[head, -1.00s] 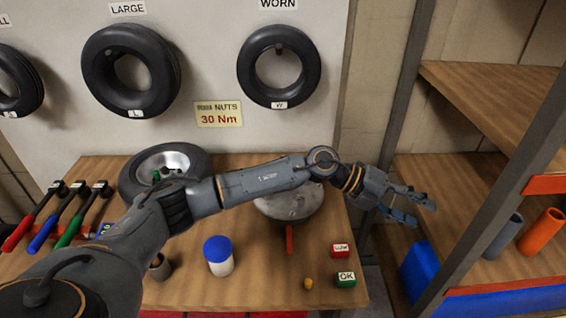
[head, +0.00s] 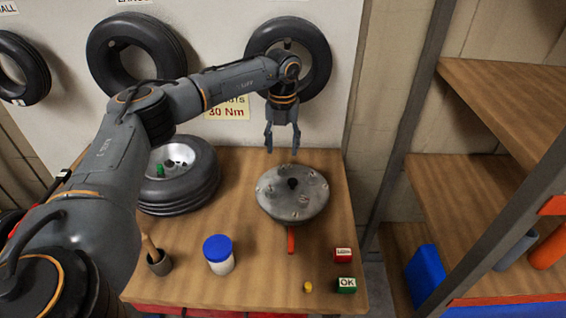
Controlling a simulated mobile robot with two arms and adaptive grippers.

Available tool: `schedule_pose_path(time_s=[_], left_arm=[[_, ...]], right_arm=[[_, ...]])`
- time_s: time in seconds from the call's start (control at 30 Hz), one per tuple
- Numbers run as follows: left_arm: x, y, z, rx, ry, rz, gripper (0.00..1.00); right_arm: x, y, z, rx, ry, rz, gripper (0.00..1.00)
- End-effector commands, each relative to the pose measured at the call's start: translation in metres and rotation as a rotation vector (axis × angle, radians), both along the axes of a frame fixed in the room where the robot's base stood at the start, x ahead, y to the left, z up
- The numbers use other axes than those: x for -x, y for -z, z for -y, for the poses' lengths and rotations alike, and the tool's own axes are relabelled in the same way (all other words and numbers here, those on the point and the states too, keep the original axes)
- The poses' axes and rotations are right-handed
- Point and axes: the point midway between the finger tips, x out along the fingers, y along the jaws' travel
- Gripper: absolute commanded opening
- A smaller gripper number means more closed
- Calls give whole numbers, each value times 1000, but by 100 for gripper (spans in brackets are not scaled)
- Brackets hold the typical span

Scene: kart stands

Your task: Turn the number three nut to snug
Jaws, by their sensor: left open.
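A round grey metal hub (head: 318,204) with a dark centre hole lies on the wooden bench, and a red handle (head: 291,240) sticks out from under its front. Several small studs or nuts ring its face. They are too small to tell which is number three. My left gripper (head: 281,151) points down with its fingers apart and empty, above and just behind the hub's back edge, not touching it. My right gripper is not in view.
A tyre on a rim (head: 180,201) lies left of the hub. A blue-lidded white jar (head: 218,262), a cup with a brush (head: 159,264), a red block (head: 343,256), a green OK block (head: 346,286) and a yellow piece (head: 308,287) stand in front. Shelves (head: 470,180) rise at right.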

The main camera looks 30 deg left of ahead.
Motion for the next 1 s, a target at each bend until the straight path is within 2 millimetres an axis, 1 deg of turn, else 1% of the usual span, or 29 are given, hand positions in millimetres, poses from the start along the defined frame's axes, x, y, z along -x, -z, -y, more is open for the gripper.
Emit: schedule_pose_path(time_s=[0.03, 0.2, 0.3, 0.4, 0.57, 0.8, 0.83, 0.87, 0.9, 0.97, 1.0], left_arm=[[1, 9, 0, 0, 0, -4, 51], [0, 43, 0, 0, 1, -3, 51], [0, 59, 0, 1, 0, -2, 51], [0, 70, 1, 0, 1, -1, 51], [-1, 78, 0, 1, 1, 2, 51], [-1, 79, 1, 1, 2, 2, 51], [-1, 78, 1, 1, 2, 2, 47], [-1, 78, 1, 1, 2, 2, 41], [-1, 78, 1, 1, 2, 2, 33], [-1, 78, 1, 1, 2, 2, 20], [-1, 78, 1, 1, 2, 2, 12]], right_arm=[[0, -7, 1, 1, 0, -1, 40], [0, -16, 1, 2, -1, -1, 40], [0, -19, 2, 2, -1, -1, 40], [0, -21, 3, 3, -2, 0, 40], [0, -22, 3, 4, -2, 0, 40], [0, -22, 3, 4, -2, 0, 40], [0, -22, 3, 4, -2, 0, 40], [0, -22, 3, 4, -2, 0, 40], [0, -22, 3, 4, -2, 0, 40], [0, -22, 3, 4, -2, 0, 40], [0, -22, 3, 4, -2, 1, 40]])
